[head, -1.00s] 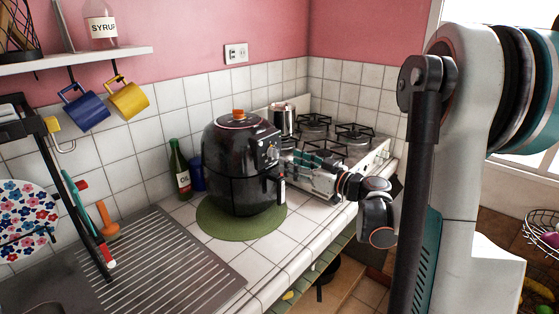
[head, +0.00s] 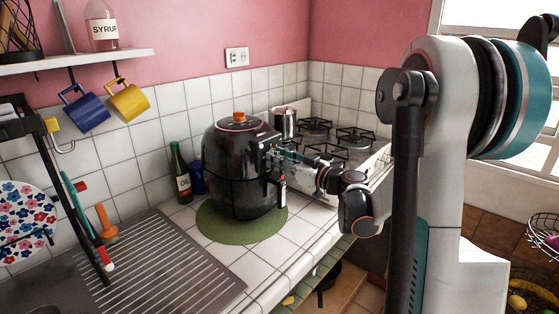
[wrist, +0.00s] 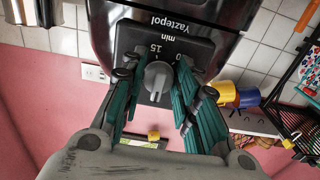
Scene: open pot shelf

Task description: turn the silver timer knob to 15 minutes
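The black air fryer (head: 232,165) stands upright on a round green mat (head: 212,226) on the tiled counter. In the wrist view the silver timer knob (wrist: 157,79) is on the fryer's dark panel (wrist: 188,48), which appears upside down with "15", "0" and "min" printed near the knob. I cannot read clearly where the knob points. My gripper (wrist: 157,77) is open, with one teal-and-black finger on each side of the knob and small gaps visible. In the head view my gripper (head: 275,160) is at the fryer's front, and the knob is hidden.
A gas stove (head: 335,140) with a metal pot (head: 283,122) is behind my gripper. A green oil bottle (head: 180,172) and a blue container (head: 197,178) stand left of the fryer. The fryer handle (head: 281,188) juts out just below my gripper. A ribbed drainboard (head: 160,265) is at the left.

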